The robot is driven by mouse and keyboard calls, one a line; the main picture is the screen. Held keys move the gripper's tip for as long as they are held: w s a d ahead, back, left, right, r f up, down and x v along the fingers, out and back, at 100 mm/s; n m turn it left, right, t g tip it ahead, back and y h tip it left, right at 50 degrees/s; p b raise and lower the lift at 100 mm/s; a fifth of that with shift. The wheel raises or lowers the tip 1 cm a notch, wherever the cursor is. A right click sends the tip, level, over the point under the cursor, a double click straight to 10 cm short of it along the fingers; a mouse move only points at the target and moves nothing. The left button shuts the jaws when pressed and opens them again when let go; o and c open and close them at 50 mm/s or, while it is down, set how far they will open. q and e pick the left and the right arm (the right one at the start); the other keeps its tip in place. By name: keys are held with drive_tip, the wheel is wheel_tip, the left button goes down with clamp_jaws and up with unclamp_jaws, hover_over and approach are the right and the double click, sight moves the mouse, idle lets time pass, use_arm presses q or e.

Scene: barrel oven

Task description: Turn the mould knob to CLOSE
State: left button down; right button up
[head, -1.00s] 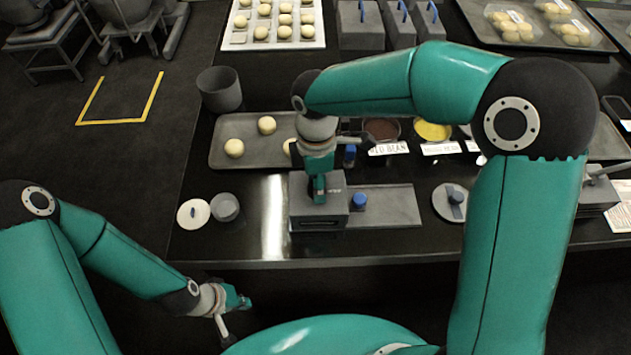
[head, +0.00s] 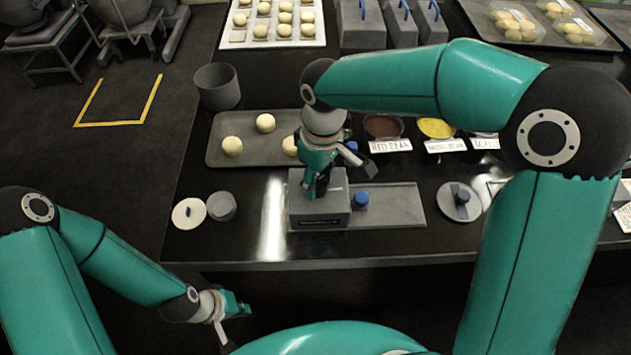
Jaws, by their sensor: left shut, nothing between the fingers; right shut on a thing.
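The mould is a grey box (head: 338,212) on the dark counter, with a dark slot in its front and a flat grey plate (head: 398,206) running to its right. My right gripper (head: 316,190) points down onto the top of the box, its fingers shut on the mould knob. The knob itself is hidden by the fingers, so its marking and angle cannot be read. My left gripper (head: 243,309) is shut and empty, low in front of the counter's edge, away from the mould.
A blue-knobbed piece (head: 361,201) sits beside the box. A tray (head: 223,158) with dough balls lies behind it. A small cup (head: 222,206) and a white lid (head: 188,213) stand left. A round grey disc (head: 459,203) lies right. Filling bowls (head: 384,127) stand behind.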

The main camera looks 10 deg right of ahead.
sight(323, 178)
drive_tip(key=m, duration=0.2)
drive_tip(key=m+b, duration=0.1)
drive_tip(key=m, duration=0.1)
drive_tip(key=shift+w+d+m+t, duration=0.1)
drive_tip(key=shift+w+m+t, duration=0.05)
drive_tip(key=shift+m+t, duration=0.15)
drive_tip(key=shift+r+m+b, duration=0.15)
drive_tip(key=shift+m+b, duration=0.5)
drive_tip(key=shift+m, duration=1.05)
drive_tip(key=o, duration=1)
drive_tip(key=shift+o, duration=0.5)
wheel_tip(323, 178, up, 12)
drive_tip(key=shift+d, duration=0.4)
